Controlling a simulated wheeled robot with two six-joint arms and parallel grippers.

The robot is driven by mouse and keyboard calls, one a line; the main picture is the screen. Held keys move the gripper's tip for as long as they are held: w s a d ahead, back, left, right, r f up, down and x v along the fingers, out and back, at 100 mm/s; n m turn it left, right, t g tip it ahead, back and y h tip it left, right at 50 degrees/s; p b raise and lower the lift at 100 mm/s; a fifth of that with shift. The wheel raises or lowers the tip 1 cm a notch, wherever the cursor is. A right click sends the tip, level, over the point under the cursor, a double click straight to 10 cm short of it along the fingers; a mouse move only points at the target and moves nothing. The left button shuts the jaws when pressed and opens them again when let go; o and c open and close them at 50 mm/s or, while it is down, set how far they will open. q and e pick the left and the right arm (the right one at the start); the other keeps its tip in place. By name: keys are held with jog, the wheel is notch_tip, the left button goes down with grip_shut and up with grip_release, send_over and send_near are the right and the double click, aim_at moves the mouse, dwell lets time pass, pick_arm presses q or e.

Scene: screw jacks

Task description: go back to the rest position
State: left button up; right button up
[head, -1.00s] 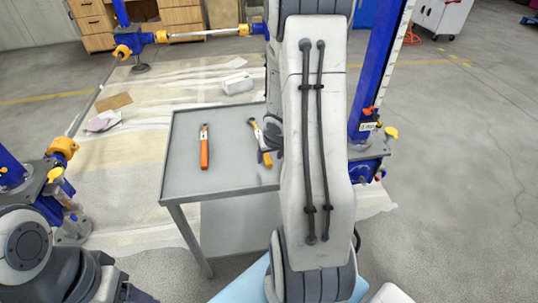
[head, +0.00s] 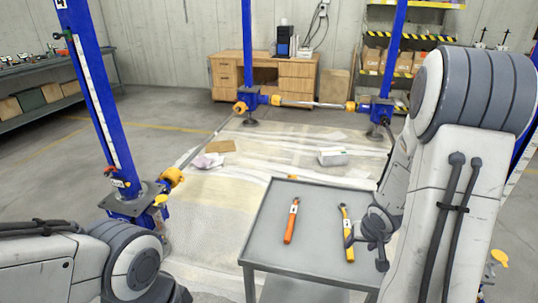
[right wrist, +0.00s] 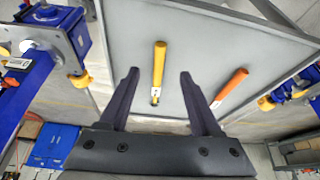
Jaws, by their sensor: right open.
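My right gripper (head: 368,240) is open beside the yellow-handled tool (head: 347,232) on the grey metal table. In the right wrist view, the right gripper's (right wrist: 158,95) two dark fingers are spread wide with nothing held, and the yellow-handled tool (right wrist: 159,66) shows between and beyond them. An orange-handled tool (head: 291,221) lies to the left on the same table; in the right wrist view it shows at the right (right wrist: 232,84). My left arm comes in at the lower left of the head view, but its gripper is out of frame.
The grey table (head: 270,245) stands in front of me. Blue screw jack columns (head: 92,100) with yellow caps stand around it, joined by rods (head: 312,104). A white box (head: 333,157) and cardboard (head: 220,146) lie on the floor sheeting behind. A wooden desk (head: 298,80) stands at the wall.

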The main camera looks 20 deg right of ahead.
jog(key=s+a+r+n+g+p, duration=0.1)
jog(key=a+r+n+p, duration=0.15)
jog(key=a+r, duration=0.55)
jog(key=a+r+n+p, duration=0.2)
jog(key=a+r+n, duration=0.25)
jog(key=a, duration=0.85)
jog(key=s+a+r+n+g+y+p, duration=0.1)
jog(key=s+a+r+n, duration=0.1)
jog(key=s+a, duration=0.4)
jog(key=s+a+r+n+g+y+p, duration=0.2)
jog(key=s+a+r+n, duration=0.1)
jog(key=s+a, duration=0.4)
jog(key=shift+s+r, duration=0.9)
